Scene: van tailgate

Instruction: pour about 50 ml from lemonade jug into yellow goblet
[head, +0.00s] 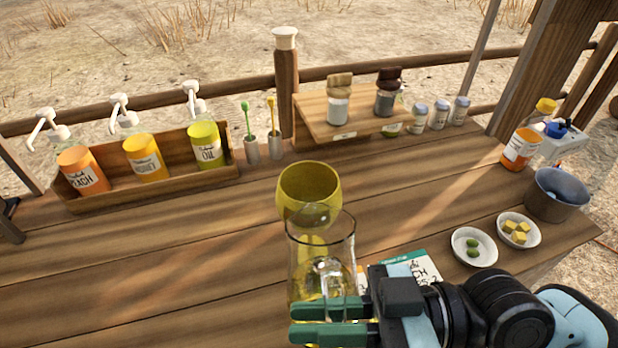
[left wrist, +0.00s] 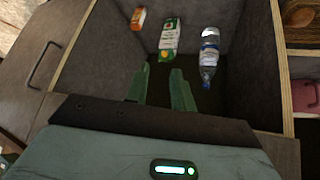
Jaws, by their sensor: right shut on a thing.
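The yellow goblet (head: 309,188) stands upright on the wooden table in the middle of the head view. A clear glass jug (head: 321,245), apparently the lemonade jug, is in front of it and hides its lower part. The jug looks about upright, with yellowish, clear contents low down; the exact level is hard to tell. My right gripper (head: 318,322) comes in from the right and is shut on the jug low on its body. My left gripper (left wrist: 160,84) shows only in the left wrist view, open and empty, over a dark compartment.
A white-and-green labelled thing (head: 412,266) lies behind my right gripper. Two small bowls (head: 473,262) and a grey bucket (head: 556,195) stand at right. A pump-bottle rack (head: 150,190) and spice shelf (head: 355,125) line the back. The compartment holds a carton (left wrist: 170,38) and bottle (left wrist: 209,50).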

